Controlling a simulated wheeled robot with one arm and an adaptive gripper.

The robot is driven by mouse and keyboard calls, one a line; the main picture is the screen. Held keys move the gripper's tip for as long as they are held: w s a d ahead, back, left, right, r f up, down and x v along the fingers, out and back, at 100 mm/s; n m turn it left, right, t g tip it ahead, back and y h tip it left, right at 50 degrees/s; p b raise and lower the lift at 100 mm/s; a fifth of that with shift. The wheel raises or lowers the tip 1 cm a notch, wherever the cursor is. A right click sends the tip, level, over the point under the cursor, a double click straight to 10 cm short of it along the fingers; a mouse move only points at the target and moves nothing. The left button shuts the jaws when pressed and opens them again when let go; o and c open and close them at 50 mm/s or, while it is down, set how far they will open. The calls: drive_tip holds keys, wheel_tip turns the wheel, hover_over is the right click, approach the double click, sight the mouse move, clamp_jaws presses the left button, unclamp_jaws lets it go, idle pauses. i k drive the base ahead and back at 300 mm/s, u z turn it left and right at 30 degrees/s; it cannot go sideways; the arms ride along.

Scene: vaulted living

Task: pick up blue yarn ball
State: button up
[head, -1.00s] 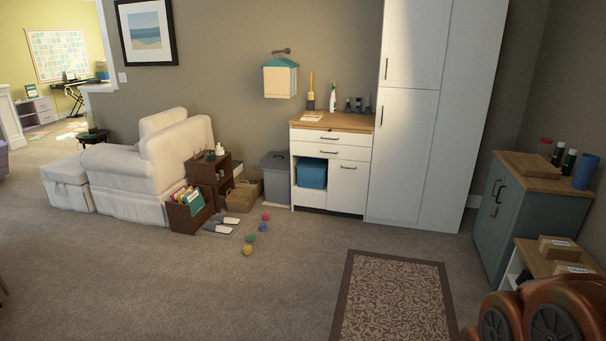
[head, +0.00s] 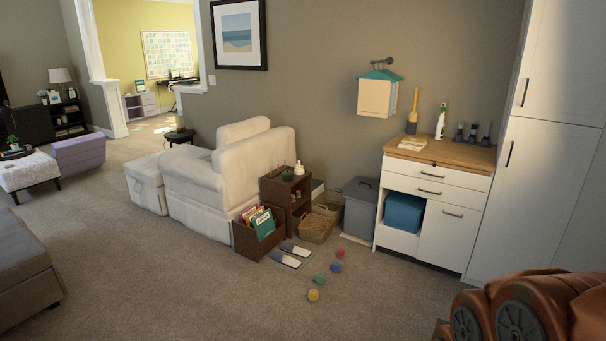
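The blue yarn ball (head: 335,266) lies on the carpet in the head view, in a short row of small balls. A red ball (head: 340,253) is just behind it, a green ball (head: 320,279) just in front of it, and a yellow ball (head: 313,295) nearest to me. An orange-brown part of my arm shows at the lower right, well apart from the balls. My gripper itself is not in view.
Slippers (head: 291,254), a book box (head: 259,232) and a wicker basket (head: 315,228) lie left of and behind the balls. A white cabinet (head: 442,234) stands behind right. A grey ottoman (head: 26,262) is at left. The carpet in front of the balls is clear.

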sight(336, 266)
drive_tip(key=u, duration=0.3)
drive_tip(key=i, duration=3.85)
drive_tip(key=z, duration=0.15)
